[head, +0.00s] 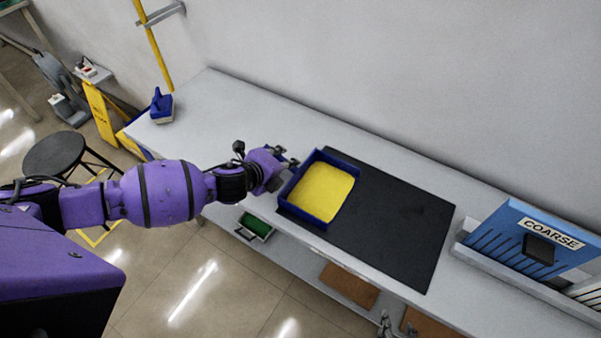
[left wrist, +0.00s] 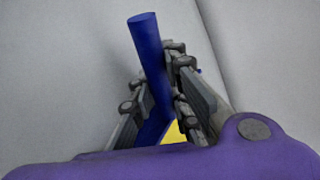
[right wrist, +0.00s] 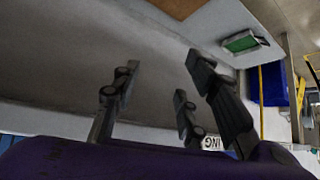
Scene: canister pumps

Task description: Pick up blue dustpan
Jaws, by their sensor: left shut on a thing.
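The blue dustpan (head: 318,224) is a square blue pan with a flat yellow fill inside. It is at the left end of the black mat, on or just above it; I cannot tell which. My left gripper (head: 284,168) is at its upper left side. In the left wrist view the fingers (left wrist: 160,88) are closed around the blue handle (left wrist: 146,38), with a little yellow showing below. My right gripper (right wrist: 160,88) shows only in the right wrist view, with its fingers apart and nothing between them.
The black mat (head: 395,215) lies on the long grey bench (head: 235,105). A blue brush-like item (head: 162,106) stands at the bench's far left end. A blue COARSE bin (head: 525,240) is at the right. A black stool (head: 55,153) stands left. A green tray (head: 256,226) is on the lower shelf.

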